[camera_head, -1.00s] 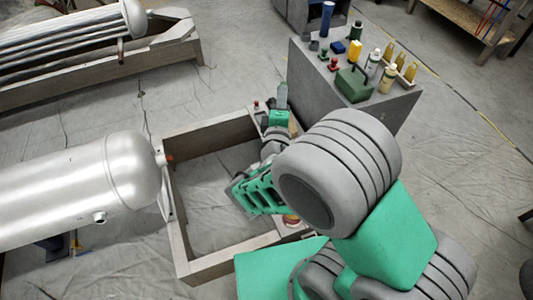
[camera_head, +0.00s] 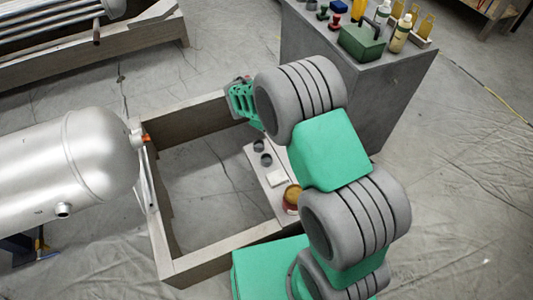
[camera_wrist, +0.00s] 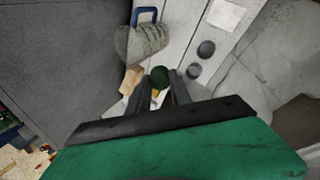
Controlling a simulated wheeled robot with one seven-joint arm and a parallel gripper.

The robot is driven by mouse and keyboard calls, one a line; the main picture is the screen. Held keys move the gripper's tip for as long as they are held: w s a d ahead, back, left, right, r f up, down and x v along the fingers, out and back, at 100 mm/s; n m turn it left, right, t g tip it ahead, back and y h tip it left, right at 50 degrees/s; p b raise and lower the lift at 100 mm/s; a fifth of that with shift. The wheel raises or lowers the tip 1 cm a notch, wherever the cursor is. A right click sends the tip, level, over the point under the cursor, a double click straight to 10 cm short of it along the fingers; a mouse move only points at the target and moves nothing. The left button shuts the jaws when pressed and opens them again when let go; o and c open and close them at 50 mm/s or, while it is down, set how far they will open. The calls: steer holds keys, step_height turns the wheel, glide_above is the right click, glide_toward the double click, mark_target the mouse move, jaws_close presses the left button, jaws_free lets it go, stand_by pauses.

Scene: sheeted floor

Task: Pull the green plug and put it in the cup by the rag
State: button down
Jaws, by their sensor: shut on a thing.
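In the wrist view, my gripper (camera_wrist: 161,86) is shut on a dark green rounded plug (camera_wrist: 160,77), held between the two fingertips. It is over a pale plank, and I cannot tell how high. Two dark round cups stand to its right: one (camera_wrist: 206,48) nearer a white folded square, probably the rag (camera_wrist: 225,14), and another (camera_wrist: 195,70) nearer the plug. In the head view, the nearer-rag cup (camera_head: 266,159), the other cup (camera_head: 258,145) and the white rag (camera_head: 277,178) are on the plank.
A beige ribbed object with a blue loop (camera_wrist: 142,40) and a small wooden block (camera_wrist: 132,79) lie left of the plug. A yellow-and-red tin (camera_head: 291,198) sits beyond the rag. A wooden frame (camera_head: 195,120), silver tank (camera_head: 90,155) and grey cabinet (camera_head: 345,90) surround the area.

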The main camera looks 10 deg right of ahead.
steer(key=shift+w+a+f+n+g+y+b, duration=0.35)
steer(key=shift+f+g+y+b, duration=0.35)
steer(key=shift+f+b, duration=2.2)
steer(key=shift+w+a+f+n+g+y+b, duration=0.15)
steer(key=shift+a+f+n+g+y+b, duration=0.4)
steer(key=shift+f+b, duration=2.35)
steer(key=shift+w+a+f+n+g+y+b, duration=0.2)
steer(key=shift+f+g+y+b, duration=0.85)
steer(key=shift+f, duration=3.45)
steer(key=shift+d+f+b, duration=0.15)
steer(key=shift+f+b, duration=0.25)
steer(key=shift+f, duration=0.05)
steer(key=c, duration=1.1)
jaws_free()
